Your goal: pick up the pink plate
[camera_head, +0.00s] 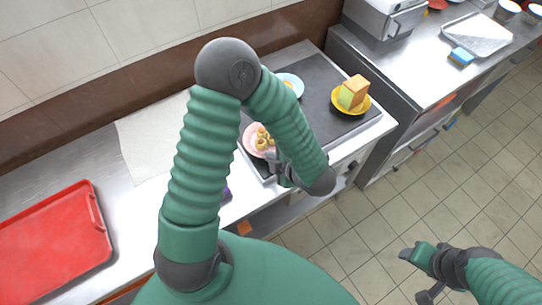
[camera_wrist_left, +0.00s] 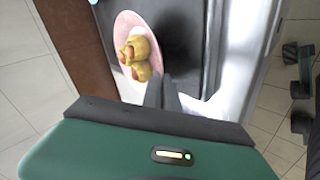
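The pink plate (camera_head: 249,147) lies at the left front of the dark griddle surface, with several yellow-brown food pieces (camera_head: 264,140) on it. My left arm partly hides it in the head view. The plate (camera_wrist_left: 123,24) and food (camera_wrist_left: 138,55) also show in the left wrist view. My left gripper (camera_head: 279,167) is at the plate's near edge. In the left wrist view its fingers (camera_wrist_left: 163,88) are close together, and their tips meet the plate's rim; they look shut on it. My right gripper (camera_head: 418,273) is open and empty above the floor at the lower right.
A yellow plate (camera_head: 364,107) with a cake-like block (camera_head: 353,91) and a light blue plate (camera_head: 297,82) stand on the griddle (camera_head: 322,84). A red tray (camera_head: 50,235) lies on the left counter. A metal tray (camera_head: 480,35) and blue sponge (camera_head: 461,56) are far right.

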